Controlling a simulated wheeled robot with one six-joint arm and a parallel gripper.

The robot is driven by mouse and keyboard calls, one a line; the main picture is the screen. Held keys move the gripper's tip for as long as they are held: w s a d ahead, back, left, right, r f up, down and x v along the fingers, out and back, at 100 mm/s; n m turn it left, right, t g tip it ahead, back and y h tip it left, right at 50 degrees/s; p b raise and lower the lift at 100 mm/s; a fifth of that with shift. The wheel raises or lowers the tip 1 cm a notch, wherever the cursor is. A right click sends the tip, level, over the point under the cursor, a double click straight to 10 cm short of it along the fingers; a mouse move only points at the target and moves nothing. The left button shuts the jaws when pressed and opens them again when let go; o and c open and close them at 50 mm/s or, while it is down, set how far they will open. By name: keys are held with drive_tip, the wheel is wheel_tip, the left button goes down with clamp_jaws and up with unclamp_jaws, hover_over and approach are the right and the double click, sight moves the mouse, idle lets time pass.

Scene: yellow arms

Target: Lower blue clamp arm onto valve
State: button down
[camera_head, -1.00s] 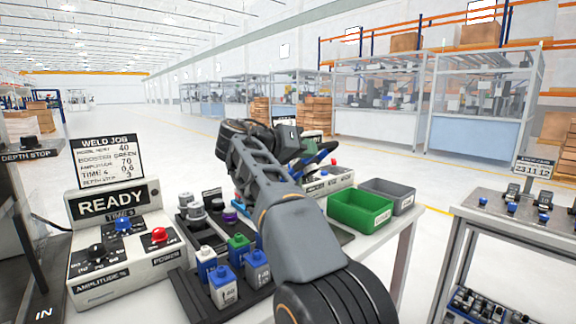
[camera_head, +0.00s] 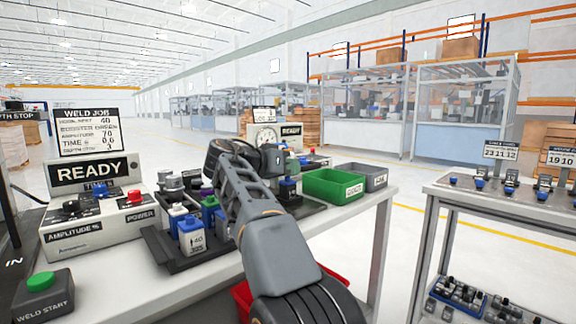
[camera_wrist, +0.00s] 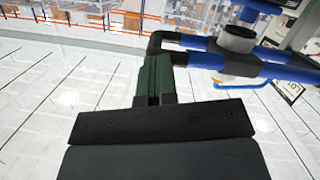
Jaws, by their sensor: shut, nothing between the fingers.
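In the wrist view, blue bars (camera_wrist: 283,70) run across the upper right, with a dark curved end piece (camera_wrist: 160,40) at their left. I take these bars for the blue clamp arm. A grey-white cylinder (camera_wrist: 238,42) sits between the bars; I cannot tell if it is the valve. My gripper (camera_wrist: 155,62) has dark green fingers, shut and empty, just below the curved end; I cannot tell if they touch it. In the head view my gripper is largely hidden by my wrist, and no valve can be made out there.
A black tray (camera_head: 178,262) with bottles stands left of my arm. The weld panel (camera_head: 92,215) and green start button (camera_head: 42,282) are farther left. A green bin (camera_head: 333,187) and grey bin (camera_head: 366,176) stand right. A side bench (camera_head: 500,205) is at far right.

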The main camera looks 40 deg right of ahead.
drive_tip(key=shift+s+d+f, duration=0.1)
drive_tip(key=shift+f, duration=0.05)
idle(0.3)
drive_tip(key=s+a+r+p, duration=0.5)
drive_tip(key=s+a+r, duration=0.1)
drive_tip(key=s+r, duration=0.6)
drive_tip(key=shift+s+a+r+p, duration=0.2)
drive_tip(key=shift+s+r+p, duration=0.05)
drive_tip(key=shift+r+p, duration=0.2)
drive_tip(key=shift+w+r, duration=0.1)
